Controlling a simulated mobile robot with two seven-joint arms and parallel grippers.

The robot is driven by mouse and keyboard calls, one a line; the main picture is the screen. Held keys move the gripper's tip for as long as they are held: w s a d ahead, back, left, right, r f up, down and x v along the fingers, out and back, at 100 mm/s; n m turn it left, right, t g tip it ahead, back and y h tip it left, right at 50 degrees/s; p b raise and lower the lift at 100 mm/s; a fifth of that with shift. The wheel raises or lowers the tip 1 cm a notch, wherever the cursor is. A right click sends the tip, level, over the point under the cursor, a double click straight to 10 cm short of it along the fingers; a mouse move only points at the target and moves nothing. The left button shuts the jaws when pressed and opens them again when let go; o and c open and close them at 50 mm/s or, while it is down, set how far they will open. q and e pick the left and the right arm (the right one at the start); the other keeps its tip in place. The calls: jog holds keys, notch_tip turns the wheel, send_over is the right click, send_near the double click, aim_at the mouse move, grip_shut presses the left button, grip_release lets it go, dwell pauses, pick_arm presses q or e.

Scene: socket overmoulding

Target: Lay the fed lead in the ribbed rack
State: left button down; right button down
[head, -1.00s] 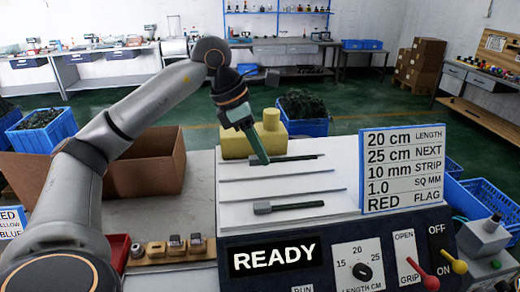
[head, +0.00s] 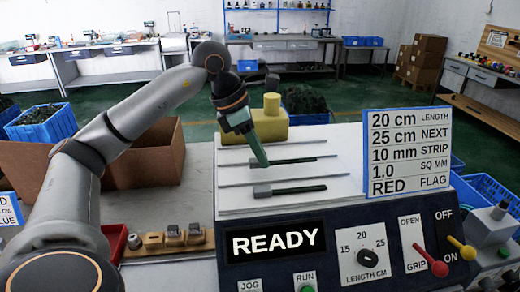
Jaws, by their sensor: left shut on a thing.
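The white ribbed rack (head: 232,203) lies on the bench with thin ribs running across it. My left gripper (head: 262,165) reaches down from the upper left over the rack. It is shut on a thin dark lead (head: 292,160), which lies about parallel to the ribs; I cannot tell whether the lead touches the rack. Another dark lead (head: 297,189) with a thicker left end lies on the rack nearer the front. My right gripper is not in view.
A machine panel stands in front with a READY display (head: 275,241), a length dial (head: 365,257), a red lever (head: 430,262) and a yellow lever (head: 460,246). A sign (head: 408,152) stands right of the rack. A yellow block (head: 272,118) stands behind it, a cardboard box (head: 150,165) to the left.

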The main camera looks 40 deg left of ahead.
pick_arm(q)
jog(key=shift+f+b, duration=0.35)
jog(key=shift+f, duration=0.45)
jog(key=c, duration=0.7)
grip_release()
jog(key=shift+o, duration=0.2)
jog(key=shift+r, duration=0.15)
jog(key=p+v, duration=0.1)
jog(key=v, duration=1.1)
jog(key=shift+p, duration=0.4)
jog(key=shift+s+a, duration=0.1)
jog(key=shift+s, duration=0.05)
